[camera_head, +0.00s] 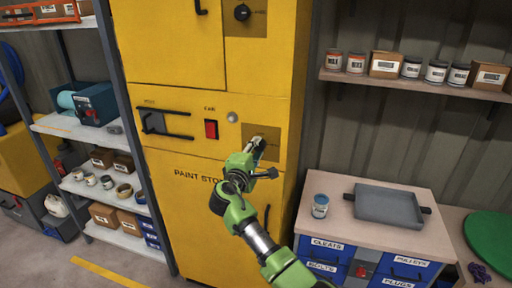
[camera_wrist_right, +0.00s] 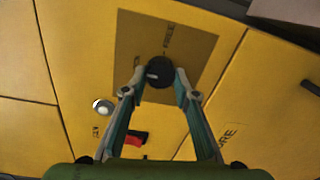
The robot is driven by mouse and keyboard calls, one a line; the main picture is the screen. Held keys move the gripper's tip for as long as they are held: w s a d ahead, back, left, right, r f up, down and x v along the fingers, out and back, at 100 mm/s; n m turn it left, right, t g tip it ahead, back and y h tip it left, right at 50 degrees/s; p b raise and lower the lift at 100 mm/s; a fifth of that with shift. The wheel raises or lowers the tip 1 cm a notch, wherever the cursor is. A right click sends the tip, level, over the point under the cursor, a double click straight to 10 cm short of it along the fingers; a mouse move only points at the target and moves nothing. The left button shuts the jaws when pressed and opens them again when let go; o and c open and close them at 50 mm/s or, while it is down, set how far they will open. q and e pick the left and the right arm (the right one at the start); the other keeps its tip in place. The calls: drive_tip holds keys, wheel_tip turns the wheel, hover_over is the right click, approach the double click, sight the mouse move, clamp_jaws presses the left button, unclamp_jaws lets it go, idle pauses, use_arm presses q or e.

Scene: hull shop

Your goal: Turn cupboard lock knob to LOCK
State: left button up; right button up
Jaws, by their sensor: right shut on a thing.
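The yellow cupboard (camera_head: 190,220) marked "PAINT STO…" stands in the middle of the head view. Its black round lock knob (camera_wrist_right: 159,72) sits on a brown plate (camera_wrist_right: 195,50) in the right wrist view. A pale mark shows on the knob's left side in that view. The word "FREE" is printed above the knob there; a LOCK label cannot be made out. My right gripper (camera_wrist_right: 159,80) is shut on the knob, one finger on each side. In the head view the right gripper (camera_head: 257,148) hides most of this knob. My left gripper is not in view.
A second black knob (camera_head: 242,12) is higher on the cupboard. A red switch (camera_head: 211,129), a silver button (camera_head: 232,117) and a black handle (camera_head: 165,122) are left of my gripper. A workbench with a grey tray (camera_head: 388,206) and a can (camera_head: 320,206) stands at right.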

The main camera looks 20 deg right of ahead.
drive_tip(key=shift+d+r, duration=0.1)
drive_tip(key=shift+r, duration=0.1)
idle(0.4)
drive_tip(key=o, duration=0.9)
drive_tip(key=shift+o, duration=1.1)
drive_tip(key=shift+w+f, duration=0.1)
drive_tip(key=shift+f, duration=0.05)
drive_tip(key=v, duration=1.2)
